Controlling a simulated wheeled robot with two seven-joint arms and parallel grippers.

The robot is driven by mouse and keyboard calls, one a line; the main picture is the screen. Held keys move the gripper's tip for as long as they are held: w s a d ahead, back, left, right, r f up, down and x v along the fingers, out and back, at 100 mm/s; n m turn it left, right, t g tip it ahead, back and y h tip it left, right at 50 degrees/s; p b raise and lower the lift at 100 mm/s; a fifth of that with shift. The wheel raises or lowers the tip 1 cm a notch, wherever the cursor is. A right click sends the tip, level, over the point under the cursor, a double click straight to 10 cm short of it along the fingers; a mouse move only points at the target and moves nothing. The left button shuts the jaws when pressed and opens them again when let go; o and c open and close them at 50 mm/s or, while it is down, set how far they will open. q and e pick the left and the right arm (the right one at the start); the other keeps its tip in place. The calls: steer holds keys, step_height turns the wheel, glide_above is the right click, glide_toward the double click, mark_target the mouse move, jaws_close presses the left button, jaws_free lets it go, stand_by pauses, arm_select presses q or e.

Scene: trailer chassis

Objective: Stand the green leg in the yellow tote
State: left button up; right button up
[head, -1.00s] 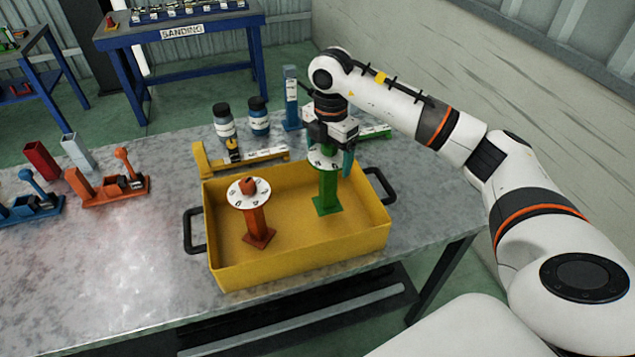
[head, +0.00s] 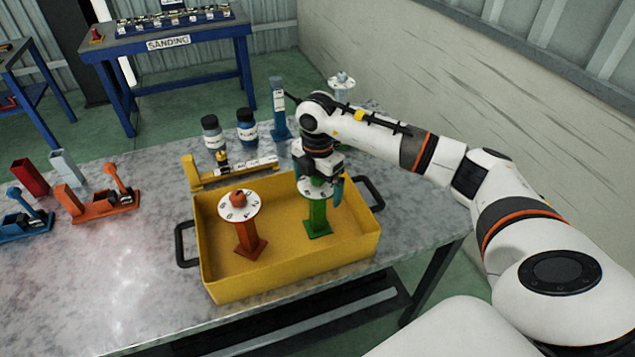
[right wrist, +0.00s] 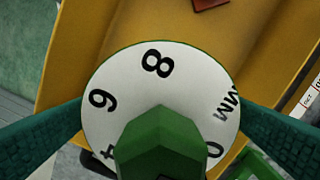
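The green leg (head: 318,216) is upright inside the right part of the yellow tote (head: 290,270), its round white disc uppermost. Its square foot is at or very near the tote floor; I cannot tell whether it touches. My right gripper (head: 318,192) points down from above, its teal fingers on opposite sides of the disc. In the right wrist view the numbered disc (right wrist: 125,75) fills the gap between the fingers, with a green hexagonal knob on it. The fingers meet the disc's rim. My left gripper is not in view.
An orange leg (head: 250,236) stands upright in the tote's left part. Behind the tote are a yellow fixture (head: 192,172), two dark bottles (head: 247,128) and a blue post (head: 278,105). Orange (head: 100,208) and blue fixtures (head: 22,222) stand at left.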

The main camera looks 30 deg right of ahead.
steer(key=shift+r, duration=0.1)
step_height(320, 180, up, 11)
steer(key=b, duration=0.3)
steer(key=shift+r, duration=0.55)
steer(key=shift+f, duration=0.1)
